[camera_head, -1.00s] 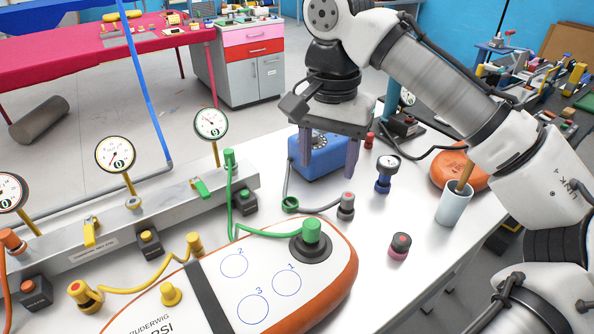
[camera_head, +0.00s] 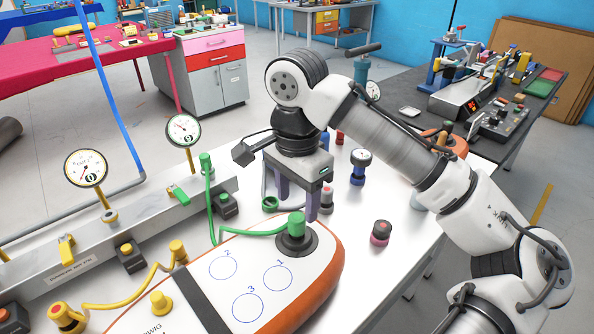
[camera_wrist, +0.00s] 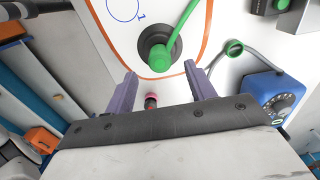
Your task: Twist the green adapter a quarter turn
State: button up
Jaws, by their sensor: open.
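The green adapter (camera_head: 296,225) stands upright on the dark round valve at the right end of the white and orange board (camera_head: 240,258). A green hose (camera_head: 248,233) runs from it to the pressure rail. In the wrist view the adapter (camera_wrist: 160,55) shows just beyond the fingertips, roughly centred between them. My gripper (camera_head: 298,200) is open and empty, with its fingers pointing down. In the head view it appears just above and behind the adapter, apart from it. In the wrist view my gripper (camera_wrist: 160,72) has both purple fingers spread wide.
A black and pink knob (camera_head: 381,232) and a blue gauge (camera_head: 358,167) stand on the white table to the right. A blue box with a dial (camera_wrist: 270,98) sits beside my gripper in the wrist view. The rail with gauges (camera_head: 115,235) is at left.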

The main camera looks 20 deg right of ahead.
aim_at(297, 217)
jog(key=shift+f, duration=2.55)
jog(key=c, duration=1.1)
jog(key=o, duration=0.3)
jog(key=shift+c, duration=1)
jog(key=shift+r+n+p, duration=0.15)
jog(key=shift+n+p, duration=0.35)
jog(key=shift+n, duration=0.4)
jog(key=shift+n+p, duration=0.6)
jog(key=shift+n, duration=1)
